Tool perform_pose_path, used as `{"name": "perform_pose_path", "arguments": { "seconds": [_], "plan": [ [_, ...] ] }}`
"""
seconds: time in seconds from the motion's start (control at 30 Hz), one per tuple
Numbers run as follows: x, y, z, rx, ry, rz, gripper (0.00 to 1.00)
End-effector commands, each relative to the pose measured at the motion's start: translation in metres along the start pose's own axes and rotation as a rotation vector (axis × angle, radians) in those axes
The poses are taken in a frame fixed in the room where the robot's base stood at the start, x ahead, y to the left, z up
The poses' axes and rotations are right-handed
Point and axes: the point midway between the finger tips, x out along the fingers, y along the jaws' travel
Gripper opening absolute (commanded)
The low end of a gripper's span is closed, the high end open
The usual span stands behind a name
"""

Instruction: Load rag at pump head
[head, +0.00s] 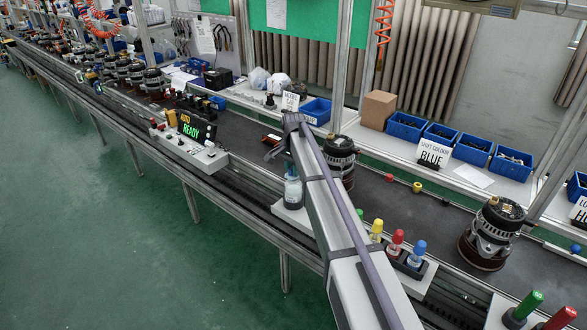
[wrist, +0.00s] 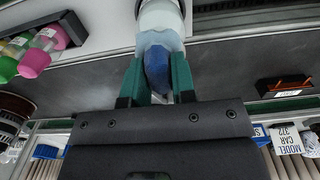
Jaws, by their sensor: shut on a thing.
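My gripper (wrist: 157,76) shows in the wrist view with its two green fingers closed on a blue rag (wrist: 156,66). The rag bunches between the fingers, and its pale blue far end lies against a round white part (wrist: 160,14) at the top edge. That part looks like the pump head, but it is cut off by the frame.
Capped bottles in yellow, red and blue (head: 396,243) stand in a holder right of my arm. An alternator (head: 341,160) stands close behind my arm, another (head: 492,232) farther right. A control box (head: 190,140) is at left. Blue bins (head: 407,126) line the back shelf.

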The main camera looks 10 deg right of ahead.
Motion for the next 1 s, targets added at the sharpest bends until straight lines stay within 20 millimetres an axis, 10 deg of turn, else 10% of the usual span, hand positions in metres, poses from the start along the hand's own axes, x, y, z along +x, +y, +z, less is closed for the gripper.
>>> {"name": "perform_pose_path", "arguments": {
  "seconds": [1.0],
  "plan": [
    [-0.07, 0.0, 0.0, 0.0, 0.0, 0.0, 0.06]
  ]
}}
